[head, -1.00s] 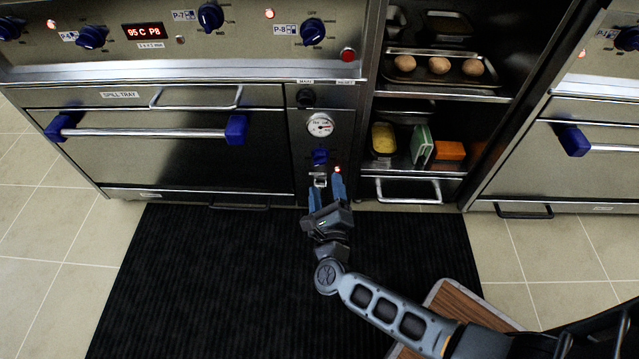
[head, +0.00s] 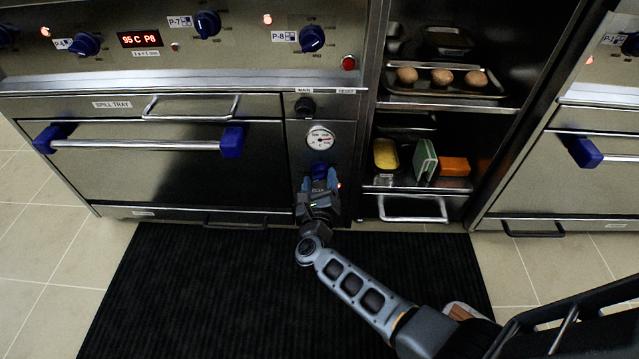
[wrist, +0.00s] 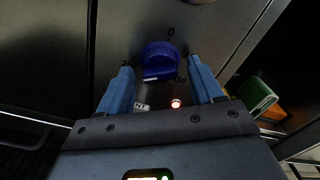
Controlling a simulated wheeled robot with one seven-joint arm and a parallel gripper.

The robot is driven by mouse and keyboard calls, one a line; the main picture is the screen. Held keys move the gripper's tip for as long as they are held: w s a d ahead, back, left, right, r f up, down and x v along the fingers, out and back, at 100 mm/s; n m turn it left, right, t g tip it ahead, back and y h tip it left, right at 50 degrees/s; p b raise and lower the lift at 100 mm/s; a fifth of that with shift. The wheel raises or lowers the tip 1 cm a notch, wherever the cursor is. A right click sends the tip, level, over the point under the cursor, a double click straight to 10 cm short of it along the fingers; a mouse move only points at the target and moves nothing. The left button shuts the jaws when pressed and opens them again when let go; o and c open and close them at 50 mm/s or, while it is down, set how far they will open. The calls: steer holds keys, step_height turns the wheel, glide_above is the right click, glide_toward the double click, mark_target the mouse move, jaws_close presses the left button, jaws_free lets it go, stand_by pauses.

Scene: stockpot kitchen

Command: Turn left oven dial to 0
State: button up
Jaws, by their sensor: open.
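The blue oven dial (wrist: 160,58) sits on the narrow steel panel to the right of the left oven door. In the head view the dial (head: 319,169) is partly hidden behind my gripper. In the wrist view its white pointer mark faces the lower left, and a 0 mark shows above it on the panel. My gripper (wrist: 158,84) is open, with one blue finger on each side below the dial. The fingers look apart from the dial, though the depth is hard to judge. In the head view my gripper (head: 320,187) is in front of the panel.
A round gauge (head: 320,138) and a black knob (head: 305,106) are above the dial. A lit red lamp (wrist: 176,104) is just below it. The oven door handle (head: 140,143) is to the left. An open shelf (head: 412,187) with food is to the right.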

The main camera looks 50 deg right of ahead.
steer(key=shift+c, duration=0.4)
steer(key=c, duration=0.9)
steer(key=shift+c, duration=0.2)
